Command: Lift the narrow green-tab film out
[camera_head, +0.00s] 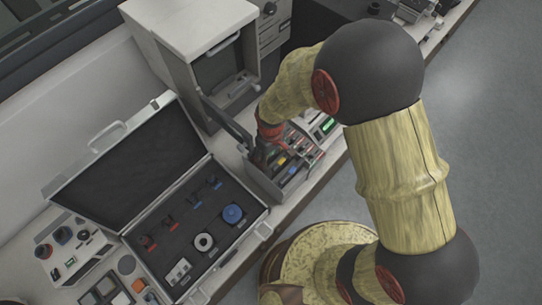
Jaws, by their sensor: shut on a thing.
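My gripper (262,150) is small and dark in the head view, at the back left of an open dark box (263,187). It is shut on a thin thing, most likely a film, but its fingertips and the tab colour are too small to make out. The box holds several narrow pieces with coloured tabs, among them a yellow one (282,161) and a blue one (293,168). I cannot pick out the narrow green-tab film for certain. My wrist and the box's dark raised side hide part of the box.
A white press cabinet (190,25) stands behind the box. To the left, an open case (130,160) holds rolls and small parts, including a blue disc (233,213). A device with a green display (328,125) stands right of the box. The grey floor at right is clear.

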